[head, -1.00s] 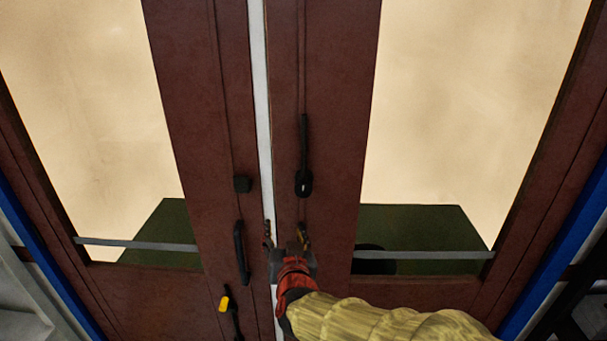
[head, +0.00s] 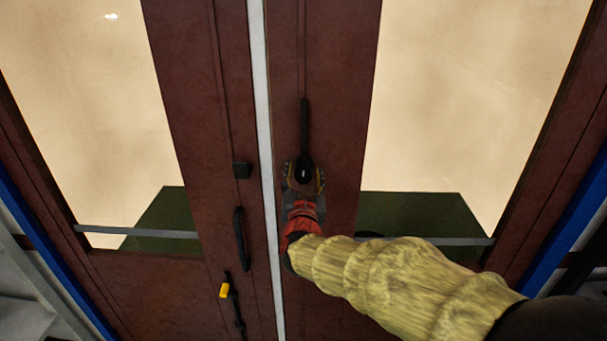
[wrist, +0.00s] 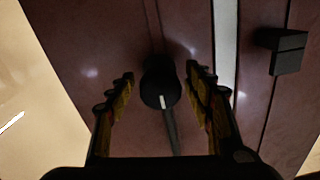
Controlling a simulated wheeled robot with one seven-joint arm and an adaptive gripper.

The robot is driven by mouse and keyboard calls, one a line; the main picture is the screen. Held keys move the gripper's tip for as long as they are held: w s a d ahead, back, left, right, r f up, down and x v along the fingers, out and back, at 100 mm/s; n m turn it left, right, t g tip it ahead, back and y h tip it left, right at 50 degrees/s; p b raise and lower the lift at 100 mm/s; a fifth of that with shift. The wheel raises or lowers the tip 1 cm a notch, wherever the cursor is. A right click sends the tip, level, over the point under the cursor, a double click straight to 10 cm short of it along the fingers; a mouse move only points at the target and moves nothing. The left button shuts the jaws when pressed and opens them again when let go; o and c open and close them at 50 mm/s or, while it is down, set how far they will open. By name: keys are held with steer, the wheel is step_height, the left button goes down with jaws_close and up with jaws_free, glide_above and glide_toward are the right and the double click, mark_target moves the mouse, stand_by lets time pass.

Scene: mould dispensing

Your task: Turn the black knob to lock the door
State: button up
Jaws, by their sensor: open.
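The black knob (head: 303,172) is on the right door, at the lower end of a long black bar (head: 304,125) that points straight up in the head view. My gripper (head: 303,178) is open, with one finger on each side of the knob. In the wrist view the knob (wrist: 160,88) lies between the two open fingertips (wrist: 160,75), with visible gaps on both sides. A short white mark shows on the knob. The bar runs from it down the picture there. How deep the fingers reach around the knob cannot be told.
A small black block (head: 242,170), a black handle (head: 240,238) and a yellow-tipped latch (head: 225,290) are on the left door (head: 200,120). A pale strip (head: 267,150) runs between the doors. Grey bars (head: 440,241) cross the large windows.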

steer(key=shift+c, duration=1.2)
jaws_close()
